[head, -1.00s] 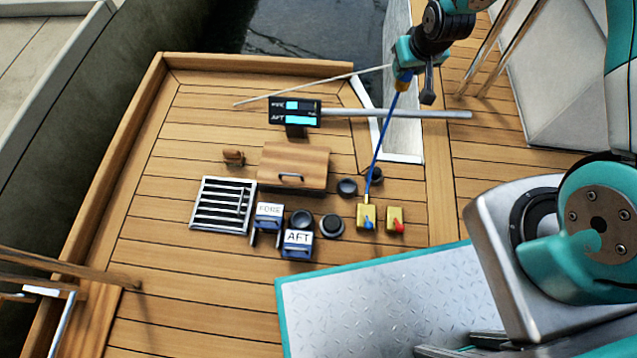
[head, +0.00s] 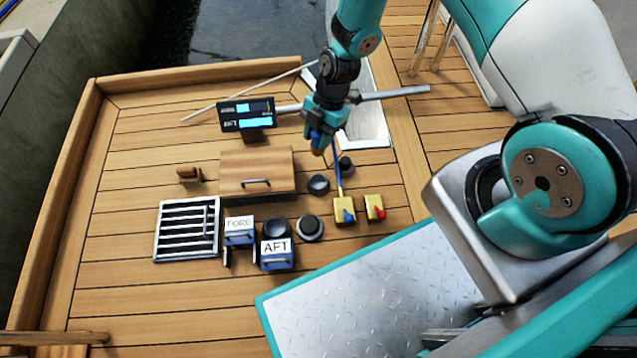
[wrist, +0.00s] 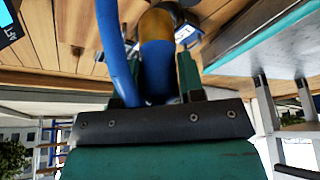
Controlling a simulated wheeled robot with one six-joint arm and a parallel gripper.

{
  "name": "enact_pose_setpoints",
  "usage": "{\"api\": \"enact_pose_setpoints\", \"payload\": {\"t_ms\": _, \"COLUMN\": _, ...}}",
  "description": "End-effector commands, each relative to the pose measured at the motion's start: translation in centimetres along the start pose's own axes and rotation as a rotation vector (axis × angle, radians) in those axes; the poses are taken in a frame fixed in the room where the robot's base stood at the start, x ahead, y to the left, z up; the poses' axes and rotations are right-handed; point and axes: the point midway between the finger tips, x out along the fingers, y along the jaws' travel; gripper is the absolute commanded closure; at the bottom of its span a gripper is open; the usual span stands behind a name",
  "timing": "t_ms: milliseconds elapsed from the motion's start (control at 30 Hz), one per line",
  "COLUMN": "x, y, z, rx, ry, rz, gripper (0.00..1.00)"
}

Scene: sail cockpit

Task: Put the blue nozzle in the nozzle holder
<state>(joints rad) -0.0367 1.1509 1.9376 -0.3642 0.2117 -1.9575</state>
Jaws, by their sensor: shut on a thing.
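My gripper (head: 318,136) is shut on the blue nozzle (head: 318,146), above the deck near the dark round fittings. In the wrist view the blue nozzle (wrist: 157,65) sits between the fingers, with its brass-coloured end pointing away from my gripper. A blue hose (head: 337,172) runs from the yellow box with the blue lever (head: 344,212) up towards the nozzle; it also shows beside the nozzle in the wrist view (wrist: 112,40). Two dark round fittings (head: 318,184) (head: 345,166) stand on the deck below my gripper. I cannot tell which is the nozzle holder.
A yellow box with a red lever (head: 374,208) stands beside the blue-lever one. A wooden hatch (head: 257,172), a display (head: 247,115), a white grate (head: 187,229) and the FORE (head: 239,229) and AFT (head: 277,254) units lie to the left. Bare planks surround them.

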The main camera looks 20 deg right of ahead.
Motion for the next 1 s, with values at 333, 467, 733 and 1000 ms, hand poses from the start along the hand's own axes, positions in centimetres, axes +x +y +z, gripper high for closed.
{"api": "enact_pose_setpoints", "payload": {"t_ms": 333, "x": 9.6, "y": -0.1, "z": 4.0, "rx": 0.000, "ry": 0.000, "rz": -0.002, "gripper": 0.95}}
{"api": "enact_pose_setpoints", "payload": {"t_ms": 467, "x": 12.2, "y": -0.1, "z": 5.1, "rx": 0.000, "ry": 0.000, "rz": -0.001, "gripper": 0.95}}
{"api": "enact_pose_setpoints", "payload": {"t_ms": 733, "x": 14.2, "y": 0.0, "z": 5.9, "rx": 0.001, "ry": -0.001, "rz": 0.000, "gripper": 0.95}}
{"api": "enact_pose_setpoints", "payload": {"t_ms": 1000, "x": 17.8, "y": -0.1, "z": 7.4, "rx": 0.001, "ry": -0.001, "rz": 0.000, "gripper": 0.95}}
